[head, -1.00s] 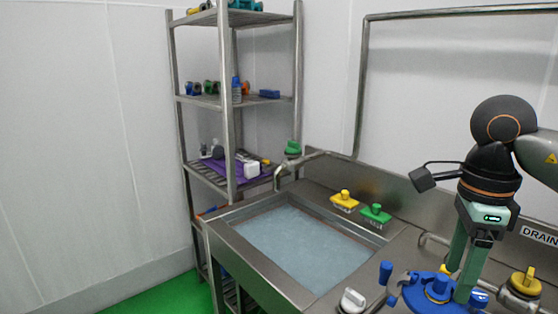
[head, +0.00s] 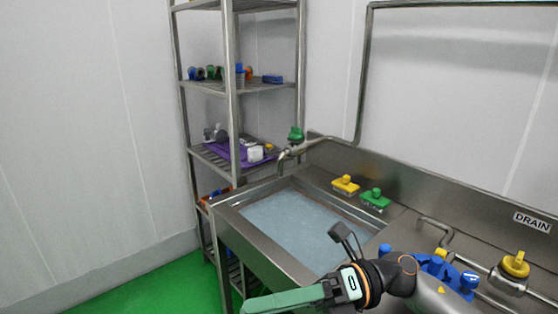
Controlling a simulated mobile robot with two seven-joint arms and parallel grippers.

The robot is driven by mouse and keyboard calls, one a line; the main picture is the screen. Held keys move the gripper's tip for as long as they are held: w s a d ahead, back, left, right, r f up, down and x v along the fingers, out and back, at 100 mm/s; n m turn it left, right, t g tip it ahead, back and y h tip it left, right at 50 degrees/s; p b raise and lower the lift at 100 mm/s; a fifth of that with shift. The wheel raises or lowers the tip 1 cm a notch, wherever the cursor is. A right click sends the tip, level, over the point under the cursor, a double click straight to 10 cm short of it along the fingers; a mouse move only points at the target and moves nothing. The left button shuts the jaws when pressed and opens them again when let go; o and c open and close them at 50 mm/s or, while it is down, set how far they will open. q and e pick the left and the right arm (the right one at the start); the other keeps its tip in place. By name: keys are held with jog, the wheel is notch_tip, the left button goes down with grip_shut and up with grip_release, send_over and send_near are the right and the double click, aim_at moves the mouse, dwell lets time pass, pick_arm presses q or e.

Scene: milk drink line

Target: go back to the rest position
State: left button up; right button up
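My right gripper (head: 250,306) has green fingers and is in the lower middle of the head view, in front of the sink. Its fingers point left and are seen from the side, partly cut by the bottom edge. The gap between them does not show, so I cannot tell if it is open. My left gripper is not in view. A blue fitting (head: 440,268) with several knobs sits on the counter behind my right arm, which partly hides it.
A water-filled sink (head: 229,223) is in the middle. A steel rack (head: 233,120) holds assorted parts. A yellow-handled valve (head: 515,265) stands at right. Green floor (head: 150,290) is clear at left.

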jog(key=w+d+f+m+t+y+p, duration=0.25)
jog(key=w+m+t, duration=0.45)
jog(key=m+t, duration=1.05)
jog(key=w+d+f+m+t+h, duration=0.2)
jog(key=d+f+m+t+h, duration=0.4)
jog(key=f+m+h, duration=0.75)
jog(key=s+d+f+m+g+h, duration=0.1)
jog(key=s+d+f+m+g, duration=0.2)
jog(key=f, duration=0.4)
jog(key=s+d+f+m+g+h+p, duration=0.1)
jog(key=s+d+f+m+g+h, duration=0.1)
jog(key=s+f+m, duration=0.3)
jog(key=s+d+f+m+g+h, duration=0.1)
jog(key=s+d+f+m+g, duration=0.3)
jog(key=s+f, duration=0.4)
jog(key=shift+s+d+f+m+h, duration=0.3)
jog(key=shift+s+d+f, duration=0.05)
jog(key=shift+s+d, duration=0.25)
jog(key=shift+w, duration=0.1)
jog(key=shift+c, duration=0.2)
